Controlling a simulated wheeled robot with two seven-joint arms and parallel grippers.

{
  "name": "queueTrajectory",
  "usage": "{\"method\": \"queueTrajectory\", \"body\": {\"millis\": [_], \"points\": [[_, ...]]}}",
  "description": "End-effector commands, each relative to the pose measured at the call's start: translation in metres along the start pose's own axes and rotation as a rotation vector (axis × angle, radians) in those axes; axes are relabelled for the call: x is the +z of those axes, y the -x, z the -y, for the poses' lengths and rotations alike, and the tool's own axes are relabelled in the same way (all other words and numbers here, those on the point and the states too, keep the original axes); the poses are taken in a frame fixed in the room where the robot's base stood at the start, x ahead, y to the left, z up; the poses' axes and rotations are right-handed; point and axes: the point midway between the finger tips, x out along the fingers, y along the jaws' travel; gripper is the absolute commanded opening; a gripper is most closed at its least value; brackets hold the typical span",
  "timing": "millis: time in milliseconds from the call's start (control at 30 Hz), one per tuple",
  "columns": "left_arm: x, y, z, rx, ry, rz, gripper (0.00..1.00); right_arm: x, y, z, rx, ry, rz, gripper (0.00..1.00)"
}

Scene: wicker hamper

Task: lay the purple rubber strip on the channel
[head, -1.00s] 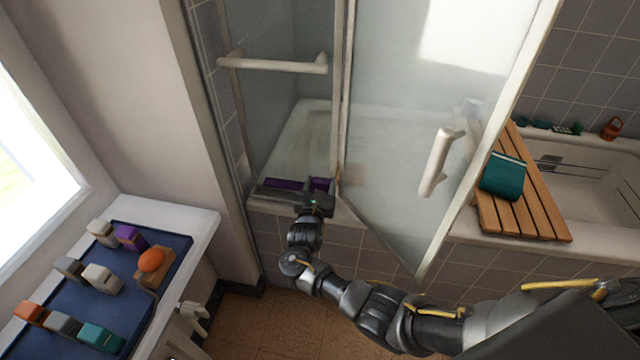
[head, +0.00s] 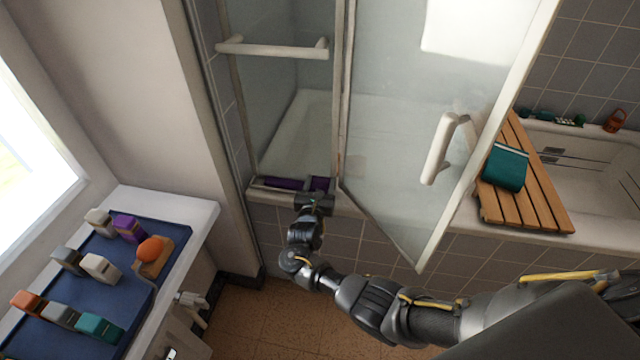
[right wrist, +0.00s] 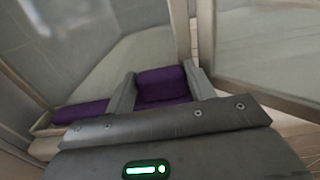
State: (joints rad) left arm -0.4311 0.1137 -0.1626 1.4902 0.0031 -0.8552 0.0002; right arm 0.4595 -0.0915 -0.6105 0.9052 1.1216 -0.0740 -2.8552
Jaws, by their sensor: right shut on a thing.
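The purple rubber strip (head: 281,183) lies low along the shower's front sill, below the opening beside the glass door. In the right wrist view, one part of the purple strip (right wrist: 162,83) is between my fingers and another length extends left. My right gripper (head: 318,188) is shut on the strip at its right part, close to the door's edge. The same gripper (right wrist: 158,92) shows in the wrist view with a finger on each side of the purple. The channel (head: 256,190) seems to run along the sill; the strip and gripper hide most of it. My left gripper is not in view.
The framed glass door (head: 390,150) stands angled just right of my gripper, with a white handle (head: 440,148). A white bar (head: 272,48) crosses the left panel. A wooden bath rack (head: 520,205) holds a teal cloth (head: 506,167). A blue mat (head: 70,285) with several blocks lies left.

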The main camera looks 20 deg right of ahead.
Motion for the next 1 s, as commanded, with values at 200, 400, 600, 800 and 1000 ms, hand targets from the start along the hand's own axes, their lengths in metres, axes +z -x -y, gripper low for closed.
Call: {"method": "queueTrajectory", "body": {"millis": [200, 400, 600, 800, 1000], "points": [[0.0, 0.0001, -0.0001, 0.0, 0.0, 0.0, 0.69, 0.0006, -0.0001, -0.0003, 0.0, -0.001, 0.001, 0.29], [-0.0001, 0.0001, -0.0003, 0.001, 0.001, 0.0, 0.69, 0.0006, -0.0001, -0.0003, 0.0, 0.0, 0.001, 0.29], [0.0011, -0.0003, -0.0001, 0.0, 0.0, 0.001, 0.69, 0.0001, 0.0, -0.0003, 0.0, 0.0, 0.001, 0.29], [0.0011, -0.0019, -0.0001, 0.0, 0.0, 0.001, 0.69, -0.0031, -0.0001, -0.0003, 0.0, 0.0, 0.001, 0.29], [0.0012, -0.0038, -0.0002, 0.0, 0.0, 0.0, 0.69, -0.0072, -0.0001, -0.0003, 0.0, 0.001, 0.001, 0.29]]}}
